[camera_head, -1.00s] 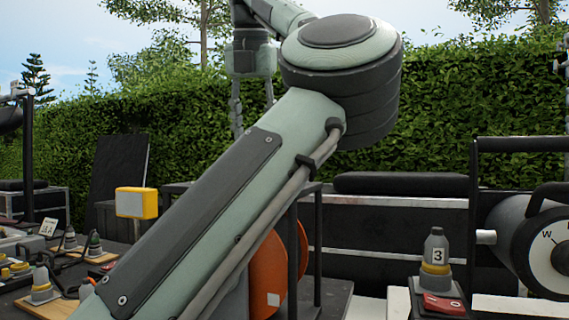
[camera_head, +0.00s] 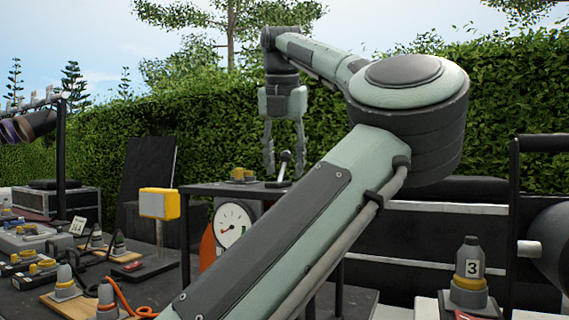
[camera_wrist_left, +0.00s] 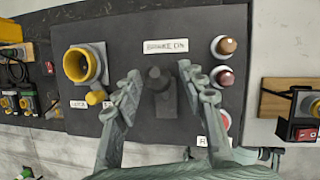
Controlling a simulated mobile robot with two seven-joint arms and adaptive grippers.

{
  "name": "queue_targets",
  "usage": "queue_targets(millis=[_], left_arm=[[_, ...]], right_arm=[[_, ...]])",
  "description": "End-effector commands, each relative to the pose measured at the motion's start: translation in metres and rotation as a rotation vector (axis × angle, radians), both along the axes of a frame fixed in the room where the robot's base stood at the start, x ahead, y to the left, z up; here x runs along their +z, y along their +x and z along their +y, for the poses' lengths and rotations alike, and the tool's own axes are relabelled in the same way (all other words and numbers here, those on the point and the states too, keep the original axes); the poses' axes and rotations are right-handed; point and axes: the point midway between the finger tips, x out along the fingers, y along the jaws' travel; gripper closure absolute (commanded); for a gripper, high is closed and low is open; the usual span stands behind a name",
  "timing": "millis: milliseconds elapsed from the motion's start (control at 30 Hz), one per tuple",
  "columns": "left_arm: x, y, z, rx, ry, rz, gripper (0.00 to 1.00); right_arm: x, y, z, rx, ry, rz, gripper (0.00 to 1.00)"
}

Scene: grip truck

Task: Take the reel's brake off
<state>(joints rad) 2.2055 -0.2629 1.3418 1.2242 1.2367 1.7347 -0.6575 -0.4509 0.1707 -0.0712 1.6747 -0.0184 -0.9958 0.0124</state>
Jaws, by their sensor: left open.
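The brake lever (camera_head: 284,163) stands on the dark panel (camera_head: 222,189) on top of the reel stand. In the left wrist view the lever (camera_wrist_left: 158,82) is a dark knob and stem below a white label (camera_wrist_left: 166,46) reading BRAKE ON. My left gripper (camera_head: 283,170) points down over the panel, open, with a finger on each side of the lever. It also shows open in the left wrist view (camera_wrist_left: 159,76); contact cannot be told. The orange reel (camera_head: 207,246) is mostly hidden behind my left arm. My right gripper is not in view.
A yellow socket (camera_wrist_left: 82,64) sits left of the lever, with red and brown round lamps (camera_wrist_left: 224,77) to the right. A round gauge (camera_head: 233,222) is below the panel. A yellow-framed box (camera_head: 158,203) and several connectors stand at left; connector 3 (camera_head: 470,268) is at right.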

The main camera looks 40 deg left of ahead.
Motion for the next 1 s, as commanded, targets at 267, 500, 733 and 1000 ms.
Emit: queue_targets(millis=[267, 500, 733, 1000], left_arm=[[0.0, 0.0, -0.0001, 0.0, 0.0, 0.0, 0.72], [0.0002, 0.0, -0.0001, 0.0, 0.0, 0.0, 1.0], [0.0002, 0.0, -0.0001, 0.0, 0.0, 0.0, 1.0], [0.0003, 0.0, 0.0, 0.0, 0.0, 0.0, 1.0]], right_arm=[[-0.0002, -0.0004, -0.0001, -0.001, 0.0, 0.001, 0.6], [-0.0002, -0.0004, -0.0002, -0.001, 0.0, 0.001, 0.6], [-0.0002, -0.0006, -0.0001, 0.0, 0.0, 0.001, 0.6], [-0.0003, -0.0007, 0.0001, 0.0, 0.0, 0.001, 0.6]])
